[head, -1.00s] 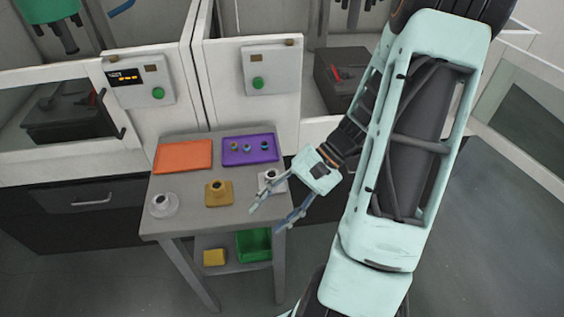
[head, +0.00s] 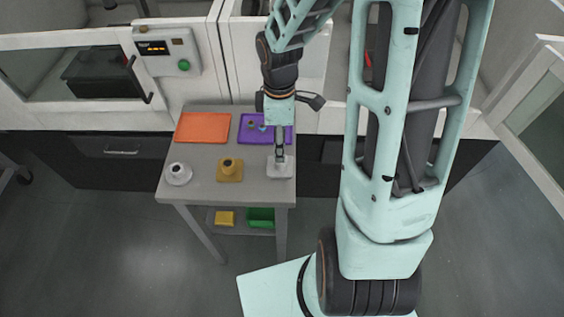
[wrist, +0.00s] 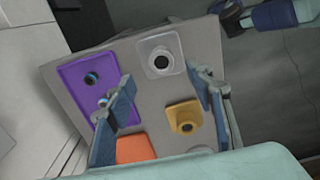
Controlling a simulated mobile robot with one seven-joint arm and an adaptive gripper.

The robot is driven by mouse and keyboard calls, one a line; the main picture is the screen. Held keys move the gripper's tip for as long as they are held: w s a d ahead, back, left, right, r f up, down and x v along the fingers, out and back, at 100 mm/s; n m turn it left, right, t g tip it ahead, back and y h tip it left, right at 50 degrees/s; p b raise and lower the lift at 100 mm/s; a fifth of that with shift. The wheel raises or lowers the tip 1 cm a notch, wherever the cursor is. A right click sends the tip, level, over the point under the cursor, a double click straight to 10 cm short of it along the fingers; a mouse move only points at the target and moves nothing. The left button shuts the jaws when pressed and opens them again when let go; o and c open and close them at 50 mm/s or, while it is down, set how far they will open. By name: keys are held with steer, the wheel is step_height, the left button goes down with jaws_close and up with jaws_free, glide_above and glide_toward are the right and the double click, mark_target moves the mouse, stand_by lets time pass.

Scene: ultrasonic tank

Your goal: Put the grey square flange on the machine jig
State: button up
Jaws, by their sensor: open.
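The grey square flange (head: 286,170), a pale square plate with a raised round hub and dark bore, lies on the right end of the small table. It also shows in the wrist view at the top middle (wrist: 162,38). My gripper (head: 279,155) is open and empty, pointing down at the flange, partly covering it in the head view. In the wrist view my two fingers (wrist: 160,88) are spread wide, with the flange beyond them near the top. I cannot make out the machine jig.
The grey table (head: 203,190) also bears an ochre square flange (head: 230,176), a pale round flange (head: 178,177), an orange tray (head: 202,127) and a purple tray (head: 248,137) with small parts. Below are a yellow block (head: 225,218) and green bin (head: 261,217). White machine fronts stand behind.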

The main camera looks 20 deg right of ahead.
mark_target(280, 164)
steer(key=shift+s+f, duration=0.1)
steer(key=shift+f, duration=3.85)
steer(key=shift+c, duration=0.7)
jaws_close()
